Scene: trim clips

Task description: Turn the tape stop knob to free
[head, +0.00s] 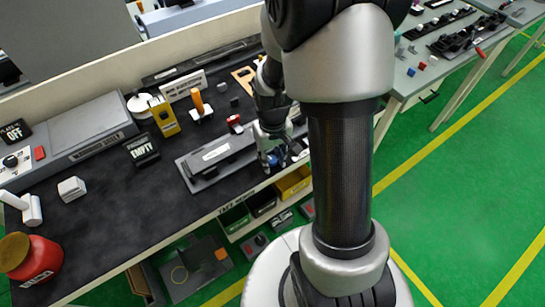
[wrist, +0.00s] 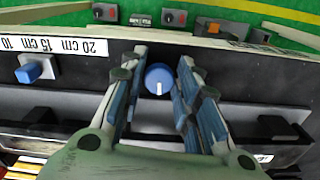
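A round blue knob (wrist: 159,78) with a short white pointer line shows in the middle of the wrist view. The line points toward the bottom of that picture. I cannot read any stop or free marking beside it. My gripper (wrist: 161,62) is open, with one blue-padded finger on each side of the knob and small gaps showing. In the head view my gripper (head: 272,158) is low at the front edge of the bench, by the right end of a grey fixture (head: 205,172). A blue part shows there, mostly hidden by my gripper.
A second blue knob or button (wrist: 29,73) sits on a pale block at left in the wrist view, beside a centimetre scale (wrist: 55,45). Small bins (head: 235,218) hang under the bench edge. An orange-handled tool (head: 198,104) and a yellow box (head: 163,117) stand behind the fixture.

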